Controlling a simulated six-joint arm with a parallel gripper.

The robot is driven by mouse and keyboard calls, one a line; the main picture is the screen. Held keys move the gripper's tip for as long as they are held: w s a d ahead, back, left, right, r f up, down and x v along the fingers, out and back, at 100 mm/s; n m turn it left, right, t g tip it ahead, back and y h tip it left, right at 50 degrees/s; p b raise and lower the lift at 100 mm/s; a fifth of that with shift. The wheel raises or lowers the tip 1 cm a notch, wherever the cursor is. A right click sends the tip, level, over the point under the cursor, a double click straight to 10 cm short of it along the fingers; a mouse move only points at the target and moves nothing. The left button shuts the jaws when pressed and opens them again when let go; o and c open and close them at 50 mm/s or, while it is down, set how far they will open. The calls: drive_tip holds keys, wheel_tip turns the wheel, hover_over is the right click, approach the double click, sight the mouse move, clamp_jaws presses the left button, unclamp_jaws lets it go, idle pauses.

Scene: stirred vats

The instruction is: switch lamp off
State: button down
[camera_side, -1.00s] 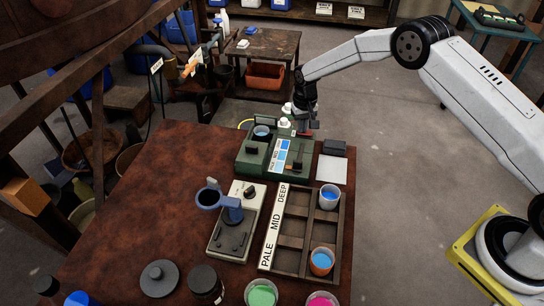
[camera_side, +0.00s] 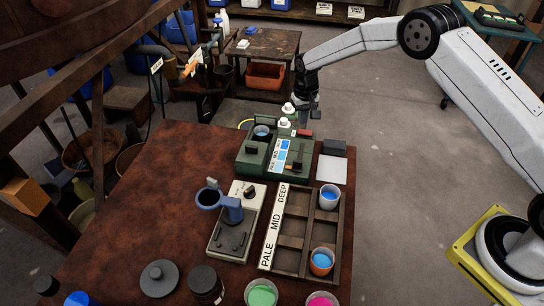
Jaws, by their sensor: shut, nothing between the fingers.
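The green instrument box (camera_side: 254,158) stands at the back of the brown table. It has a round well with blue liquid (camera_side: 262,132), black knobs, white knobs (camera_side: 288,108) at its back and a blue-shaded strip marked PALE MID. A small red part (camera_side: 304,133) shows at its back right; whether this is the lamp switch I cannot tell. No lamp glow is clear. My gripper (camera_side: 306,114) is shut and empty, pointing down just behind and above the red part, seemingly apart from it. The fingertips are small and dark here.
A wooden divided tray (camera_side: 292,228) holds cups of blue liquid (camera_side: 329,197). A grey stand with a blue holder (camera_side: 232,210) is left of it. A black block (camera_side: 334,148) and white card (camera_side: 332,170) lie right of the box. The table's left middle is clear.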

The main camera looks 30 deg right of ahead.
sight(304, 133)
drive_tip(key=shift+r, duration=1.8)
drive_tip(key=s+r+n+t, duration=0.1)
drive_tip(key=s+r, duration=0.2)
drive_tip(key=s, duration=0.7)
drive_tip(key=s+r+n, duration=0.1)
drive_tip(key=s+r, duration=0.1)
drive_tip(key=s, duration=0.8)
drive_tip(key=s+r+n+t, duration=0.1)
drive_tip(key=s+r, duration=0.2)
drive_tip(key=s, duration=0.7)
drive_tip(key=shift+r+t, duration=0.3)
drive_tip(key=shift+r, duration=0.05)
